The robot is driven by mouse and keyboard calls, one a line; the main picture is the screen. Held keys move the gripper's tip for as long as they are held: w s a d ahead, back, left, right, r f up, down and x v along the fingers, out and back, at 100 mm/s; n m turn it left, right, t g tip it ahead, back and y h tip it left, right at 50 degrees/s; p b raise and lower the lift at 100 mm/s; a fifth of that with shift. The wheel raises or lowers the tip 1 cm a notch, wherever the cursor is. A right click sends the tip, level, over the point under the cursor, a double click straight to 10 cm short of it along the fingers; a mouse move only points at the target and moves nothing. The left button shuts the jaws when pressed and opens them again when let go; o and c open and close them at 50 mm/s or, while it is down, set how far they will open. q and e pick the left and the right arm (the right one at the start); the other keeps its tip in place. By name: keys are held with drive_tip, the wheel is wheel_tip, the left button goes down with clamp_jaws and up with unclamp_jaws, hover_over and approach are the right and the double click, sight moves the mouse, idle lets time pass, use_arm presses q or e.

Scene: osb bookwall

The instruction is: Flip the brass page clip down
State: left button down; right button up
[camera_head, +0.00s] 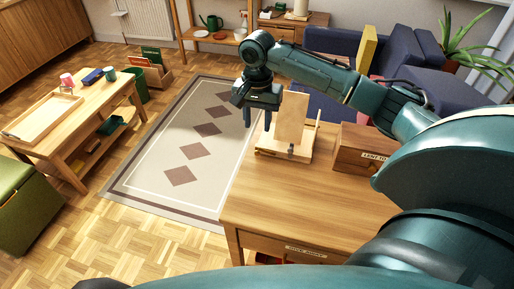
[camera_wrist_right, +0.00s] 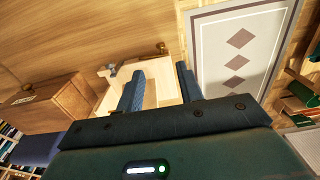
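A pale wooden book stand (camera_head: 272,153) with an upright board (camera_head: 291,117) stands on the wooden desk. The stand also shows in the right wrist view (camera_wrist_right: 121,76), partly hidden by the fingers. Small brass-coloured pieces show there, one at the stand's edge (camera_wrist_right: 113,69) and one farther up (camera_wrist_right: 162,47). I cannot tell surely which is the page clip or whether it is up or down. My right gripper (camera_head: 257,122) points down at the left side of the stand. Its two fingers (camera_wrist_right: 160,82) are apart with nothing clearly between them. My left gripper is not in view.
A labelled wooden box (camera_head: 362,148) stands right of the stand on the desk (camera_head: 290,205). The desk's front left is clear. A rug (camera_head: 215,135) lies beyond its left edge. A low table (camera_head: 58,127) with a tray is at the far left; a blue sofa (camera_head: 325,42) is behind.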

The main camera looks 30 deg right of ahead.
sight(257, 152)
wheel_tip(257, 152, down, 11)
drive_tip(key=shift+r+b, duration=0.2)
drive_tip(key=shift+b, duration=0.2)
clamp_jaws()
